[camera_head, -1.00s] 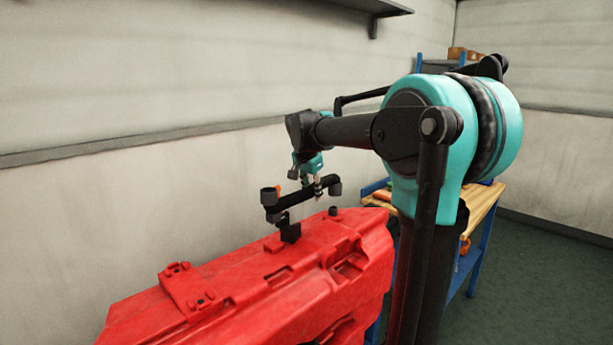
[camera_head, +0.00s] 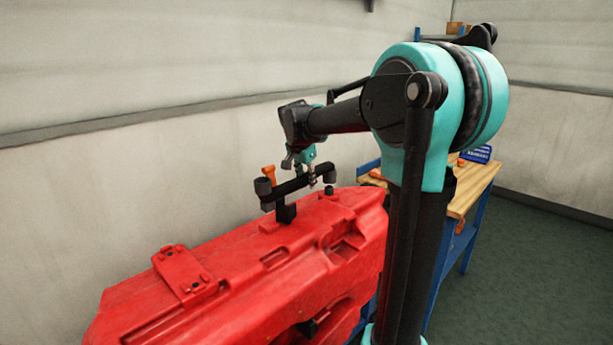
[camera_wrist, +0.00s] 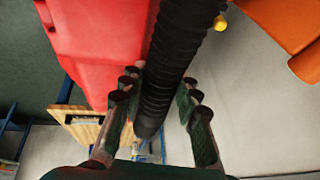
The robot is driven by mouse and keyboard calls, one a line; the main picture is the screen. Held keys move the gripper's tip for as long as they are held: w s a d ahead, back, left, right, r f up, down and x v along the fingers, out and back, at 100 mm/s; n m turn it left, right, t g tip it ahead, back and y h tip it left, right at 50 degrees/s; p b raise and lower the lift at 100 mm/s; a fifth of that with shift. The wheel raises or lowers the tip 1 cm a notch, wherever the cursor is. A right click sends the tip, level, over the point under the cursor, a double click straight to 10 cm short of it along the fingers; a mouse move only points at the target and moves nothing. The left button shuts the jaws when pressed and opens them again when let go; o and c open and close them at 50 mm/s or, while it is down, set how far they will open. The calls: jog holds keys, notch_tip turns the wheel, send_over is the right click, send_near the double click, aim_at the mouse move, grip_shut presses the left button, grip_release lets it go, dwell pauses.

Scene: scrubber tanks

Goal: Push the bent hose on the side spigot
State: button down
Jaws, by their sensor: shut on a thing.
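The bent hose (camera_head: 292,186) is black and ribbed with grey end cuffs. In the head view it lies nearly level above the red tank (camera_head: 225,255). My gripper (camera_head: 312,178) is shut on it near its right end. In the wrist view the hose (camera_wrist: 165,75) runs between the fingers of my gripper (camera_wrist: 158,95). A small black spigot (camera_head: 329,190) stands on the tank top below the hose's right end. A black block (camera_head: 286,213) on the tank sits below its left part. I cannot tell whether the hose touches the block.
An orange part (camera_head: 268,172) stands behind the hose's left end and shows large in the wrist view (camera_wrist: 285,22). A wooden-topped workbench (camera_head: 468,193) with a blue frame is to the right of the tank. A pale wall (camera_head: 150,170) stands behind the tank.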

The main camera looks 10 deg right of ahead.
jog(key=shift+f, duration=0.2)
dwell(0.4)
jog(key=shift+f, duration=0.65)
jog(key=shift+f, duration=0.7)
jog(key=shift+f, duration=0.85)
dwell(0.9)
jog(key=shift+r, duration=0.1)
dwell(0.5)
jog(key=c, duration=1)
grip_release()
jog(key=shift+c, duration=0.2)
